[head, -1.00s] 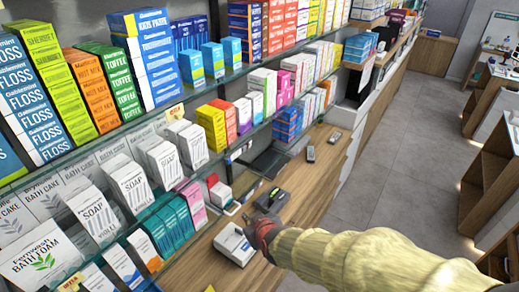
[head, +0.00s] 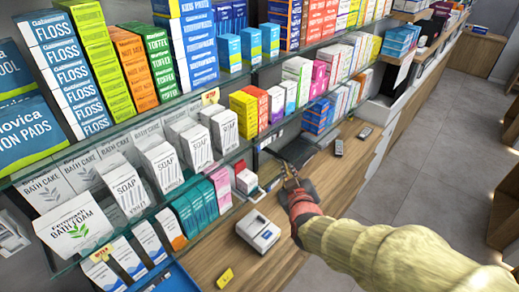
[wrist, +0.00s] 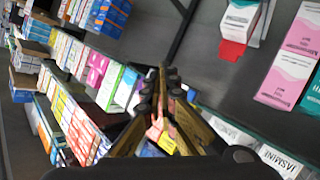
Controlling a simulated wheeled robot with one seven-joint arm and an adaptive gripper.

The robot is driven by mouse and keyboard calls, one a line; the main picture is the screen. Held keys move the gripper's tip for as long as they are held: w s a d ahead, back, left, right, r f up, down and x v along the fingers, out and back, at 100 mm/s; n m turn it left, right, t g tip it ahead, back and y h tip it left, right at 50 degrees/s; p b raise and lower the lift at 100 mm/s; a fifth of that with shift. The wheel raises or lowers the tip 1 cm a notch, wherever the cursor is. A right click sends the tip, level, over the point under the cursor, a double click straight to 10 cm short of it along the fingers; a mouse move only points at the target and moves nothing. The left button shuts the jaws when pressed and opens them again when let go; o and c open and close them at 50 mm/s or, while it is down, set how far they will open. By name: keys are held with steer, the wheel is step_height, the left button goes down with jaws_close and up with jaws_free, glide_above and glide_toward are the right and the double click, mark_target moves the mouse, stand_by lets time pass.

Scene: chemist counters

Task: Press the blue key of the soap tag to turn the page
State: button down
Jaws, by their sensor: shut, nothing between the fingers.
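White soap boxes (head: 160,165) stand in a row on the middle glass shelf in the head view. An orange-yellow shelf tag (head: 210,97) shows above them and another (head: 101,253) sits below the bath foam box. I cannot tell which is the soap tag, and no blue key can be made out. My gripper (head: 289,172) is shut and empty, out over the counter, right of the soap boxes and apart from them. In the wrist view my gripper's fingertips (wrist: 163,73) meet, with shelf boxes behind them.
A white device (head: 258,232) and a yellow card (head: 225,278) lie on the wooden counter (head: 215,255). Dark handhelds (head: 338,147) lie farther back. Glass shelf edges run along the left. Free aisle floor (head: 385,200) lies to the right.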

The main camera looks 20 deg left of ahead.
steer(key=w+a+p, duration=0.2)
steer(key=w+a, duration=0.1)
steer(key=a, duration=0.4)
steer(key=shift+a, duration=0.35)
steer(key=shift+w+a, duration=0.1)
steer(key=shift+a, duration=0.05)
stand_by(1.1)
steer(key=shift+w+a, duration=0.15)
steer(key=shift+a, duration=0.1)
steer(key=shift+w+a, duration=0.15)
steer(key=shift+a, duration=0.3)
stand_by(0.9)
steer(key=shift+d, duration=0.1)
steer(key=shift+s+d, duration=0.35)
steer(key=shift+d, duration=0.4)
steer(key=d, duration=0.1)
steer(key=s+d+b, duration=0.1)
steer(key=d, duration=0.1)
steer(key=s+d+b, duration=0.1)
steer(key=shift+d, duration=0.3)
